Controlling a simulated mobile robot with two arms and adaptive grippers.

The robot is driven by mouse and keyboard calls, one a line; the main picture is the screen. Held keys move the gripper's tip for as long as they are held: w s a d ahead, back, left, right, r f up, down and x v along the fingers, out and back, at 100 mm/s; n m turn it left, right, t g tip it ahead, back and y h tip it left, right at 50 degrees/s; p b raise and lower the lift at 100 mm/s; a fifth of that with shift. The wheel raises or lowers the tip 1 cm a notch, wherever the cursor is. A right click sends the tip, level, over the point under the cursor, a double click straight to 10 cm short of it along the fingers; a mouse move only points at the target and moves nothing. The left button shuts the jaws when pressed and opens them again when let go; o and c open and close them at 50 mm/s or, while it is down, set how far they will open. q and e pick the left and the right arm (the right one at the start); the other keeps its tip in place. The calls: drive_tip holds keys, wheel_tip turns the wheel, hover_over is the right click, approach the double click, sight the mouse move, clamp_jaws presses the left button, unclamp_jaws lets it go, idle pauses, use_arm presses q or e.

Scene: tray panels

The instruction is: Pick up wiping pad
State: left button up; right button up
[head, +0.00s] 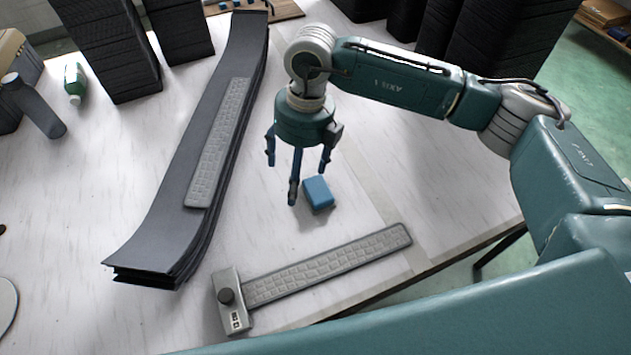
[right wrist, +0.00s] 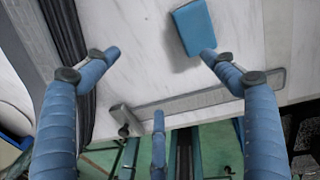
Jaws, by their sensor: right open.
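The wiping pad is a small blue block (head: 318,193) lying on the white table, right of centre in the head view. It also shows at the top of the right wrist view (right wrist: 193,28), beyond the fingertips. My right gripper (head: 296,178) hangs above the table, pointing down, just left of the pad and apart from it. Its three blue fingers are spread with nothing between them; in the right wrist view the fingers (right wrist: 150,85) are wide apart. My left gripper is not in view.
A long stack of dark panels (head: 165,215) with a grey textured strip (head: 220,140) lies to the left. A grey ruler-like tool (head: 330,265) with a knob lies near the front edge. Table around the pad is clear.

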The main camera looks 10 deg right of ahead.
drive_tip(key=h, duration=0.2)
hover_over(313, 190)
drive_tip(key=f, duration=0.2)
drive_tip(key=f+p, duration=0.1)
drive_tip(key=shift+s+d+f+m, duration=0.1)
drive_tip(key=shift+d+f+m, duration=0.1)
drive_tip(key=shift+f+m, duration=0.15)
drive_tip(key=f+p, duration=0.1)
drive_tip(key=f, duration=0.1)
drive_tip(key=f+p, duration=0.1)
drive_tip(key=f, duration=0.2)
drive_tip(key=shift+a+f, duration=0.2)
drive_tip(key=shift+f, duration=0.35)
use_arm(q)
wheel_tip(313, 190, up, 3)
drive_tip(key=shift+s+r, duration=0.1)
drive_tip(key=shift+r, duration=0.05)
use_arm(e)
drive_tip(key=c, duration=1.3)
